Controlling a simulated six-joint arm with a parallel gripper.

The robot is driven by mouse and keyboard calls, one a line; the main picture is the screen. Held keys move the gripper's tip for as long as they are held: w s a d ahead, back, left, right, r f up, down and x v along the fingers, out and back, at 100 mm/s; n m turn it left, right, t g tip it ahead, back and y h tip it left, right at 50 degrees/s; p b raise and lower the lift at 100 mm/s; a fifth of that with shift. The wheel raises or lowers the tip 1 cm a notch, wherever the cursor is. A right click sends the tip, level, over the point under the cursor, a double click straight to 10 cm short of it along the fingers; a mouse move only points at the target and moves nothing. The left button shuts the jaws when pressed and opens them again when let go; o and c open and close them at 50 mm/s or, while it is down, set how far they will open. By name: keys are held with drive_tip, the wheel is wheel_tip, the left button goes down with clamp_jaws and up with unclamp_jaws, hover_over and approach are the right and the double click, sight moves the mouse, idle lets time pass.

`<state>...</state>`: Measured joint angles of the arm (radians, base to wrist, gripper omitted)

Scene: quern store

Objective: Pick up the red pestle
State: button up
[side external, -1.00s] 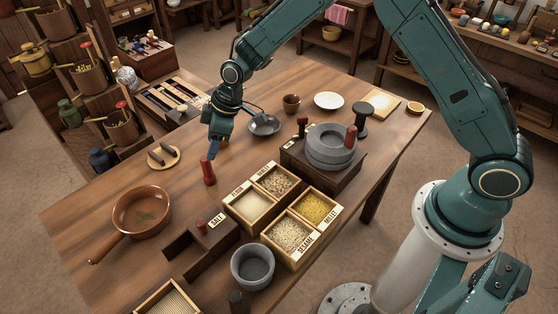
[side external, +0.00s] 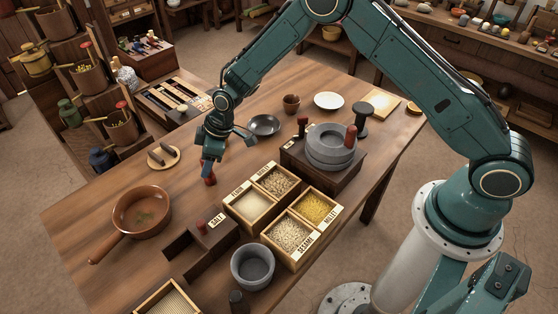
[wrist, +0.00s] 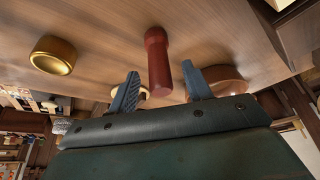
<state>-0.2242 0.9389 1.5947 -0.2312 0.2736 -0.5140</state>
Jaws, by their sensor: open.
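The red pestle (side external: 210,181) stands upright on the wooden table, left of the grain boxes; its upper part is hidden behind my gripper in the side view. My gripper (side external: 208,170) is open, pointing down at the pestle from above. In the wrist view the red pestle (wrist: 157,60) shows between the two blue fingers of my gripper (wrist: 160,86), with a gap on each side. I cannot tell whether either finger touches it.
Grain boxes (side external: 262,232) stand close on the right, with a dark salt box (side external: 185,239) in front. A brown pan (side external: 117,213) lies to the left. A quern (side external: 330,148) and grey bowl (side external: 264,125) are farther back. Bare table lies left of the pestle.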

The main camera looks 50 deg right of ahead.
drive_tip(key=shift+x, duration=1.8)
drive_tip(key=c, duration=1.1)
